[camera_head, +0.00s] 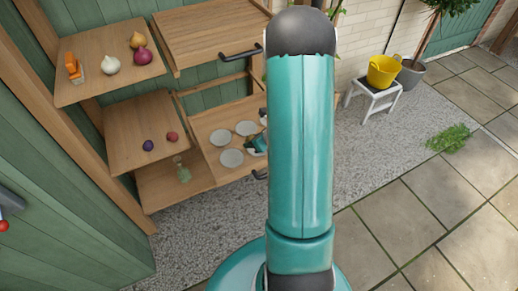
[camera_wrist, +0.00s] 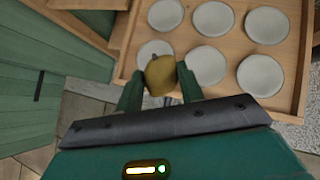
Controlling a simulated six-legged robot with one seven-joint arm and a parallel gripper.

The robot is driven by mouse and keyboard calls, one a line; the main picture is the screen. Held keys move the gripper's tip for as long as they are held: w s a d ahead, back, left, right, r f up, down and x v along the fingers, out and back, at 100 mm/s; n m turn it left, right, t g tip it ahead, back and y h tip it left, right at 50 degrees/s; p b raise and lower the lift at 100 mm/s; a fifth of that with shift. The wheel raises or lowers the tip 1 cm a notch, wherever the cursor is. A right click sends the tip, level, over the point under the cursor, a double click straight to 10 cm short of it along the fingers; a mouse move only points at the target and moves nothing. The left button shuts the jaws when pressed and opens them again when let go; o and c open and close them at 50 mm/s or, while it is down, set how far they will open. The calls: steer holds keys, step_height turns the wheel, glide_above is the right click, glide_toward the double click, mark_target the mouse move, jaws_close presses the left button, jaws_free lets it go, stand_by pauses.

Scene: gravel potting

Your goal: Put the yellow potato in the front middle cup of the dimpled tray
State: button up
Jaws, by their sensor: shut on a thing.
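My gripper (camera_wrist: 160,88) is shut on the yellow potato (camera_wrist: 160,74), one finger on each side of it. The dimpled tray (camera_wrist: 125,62) is wooden with pale round cups in two rows. In the wrist view, the potato overlaps the lower-left cup (camera_wrist: 149,48); its height above the tray is unclear. The middle cup of the nearer row (camera_wrist: 207,65) lies just right of the potato and looks empty, as do the other cups. In the head view, my gripper (camera_head: 258,145) is over the tray, partly behind my arm; the potato cannot be made out there.
An upper shelf holds a garlic bulb (camera_head: 110,64), a red onion (camera_head: 143,56), a yellow onion (camera_head: 137,40) and an orange object (camera_head: 73,68). A lower shelf holds purple (camera_head: 148,145) and red (camera_head: 172,136) round things. A closed-looking wooden drawer (camera_head: 210,35) overhangs above the tray.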

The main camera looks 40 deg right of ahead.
steer(key=s+d+n, duration=0.1)
steer(key=s+d, duration=0.1)
steer(key=s, duration=0.5)
steer(key=shift+s+d+f+y, duration=0.15)
steer(key=shift+d+f+y, duration=0.15)
steer(key=shift+d+f, duration=0.1)
steer(key=shift+r, duration=0.1)
